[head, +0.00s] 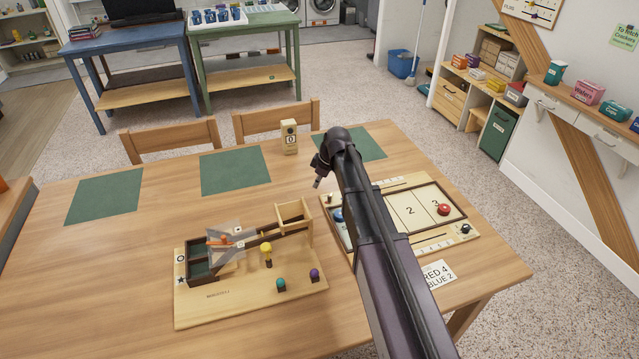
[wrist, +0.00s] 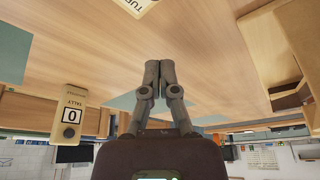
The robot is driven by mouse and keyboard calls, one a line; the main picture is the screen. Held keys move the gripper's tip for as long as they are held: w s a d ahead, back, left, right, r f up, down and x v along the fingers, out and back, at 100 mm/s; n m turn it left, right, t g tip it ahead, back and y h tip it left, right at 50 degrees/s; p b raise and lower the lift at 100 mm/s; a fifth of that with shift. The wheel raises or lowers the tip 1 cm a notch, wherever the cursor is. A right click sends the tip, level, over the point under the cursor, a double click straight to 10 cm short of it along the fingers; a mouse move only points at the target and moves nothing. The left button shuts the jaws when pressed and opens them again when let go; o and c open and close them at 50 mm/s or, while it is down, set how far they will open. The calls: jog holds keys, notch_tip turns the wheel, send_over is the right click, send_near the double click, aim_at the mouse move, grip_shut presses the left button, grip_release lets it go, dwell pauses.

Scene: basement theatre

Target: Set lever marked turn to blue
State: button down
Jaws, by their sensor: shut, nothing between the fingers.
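A pale plate with the letters "TUR" (wrist: 136,4) is cut off by the top edge of the wrist view. No lever shows clearly on it. In the head view I cannot make out this plate, and my arm covers part of the table there. My gripper (head: 317,183) is above the table, left of the numbered board and beyond the ramp toy. In the wrist view my gripper (wrist: 159,64) has its two fingers together with nothing between them, apart from the plate.
A tally box reading 0 (head: 289,137) stands near the far table edge; it also shows in the wrist view (wrist: 70,115). A ramp toy (head: 225,305) with coloured knobs lies front left. A numbered board (head: 405,210) with a red puck (head: 443,209) and a "RED 4 BLUE 2" card (head: 436,274) are right.

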aim_at(321, 201)
jog(key=shift+b+x, duration=2.1)
jog(key=shift+x, duration=0.4)
jog(key=shift+s+d+r, duration=0.1)
jog(key=shift+s+d, duration=0.2)
jog(key=shift+d, duration=0.35)
jog(key=shift+s+d+r, duration=0.1)
jog(key=shift+s+d, duration=0.15)
jog(key=shift+d, duration=0.4)
jog(key=shift+s+d, duration=0.3)
jog(key=shift+d, duration=0.35)
jog(key=shift+a, duration=0.2)
jog(key=shift+n, duration=0.3)
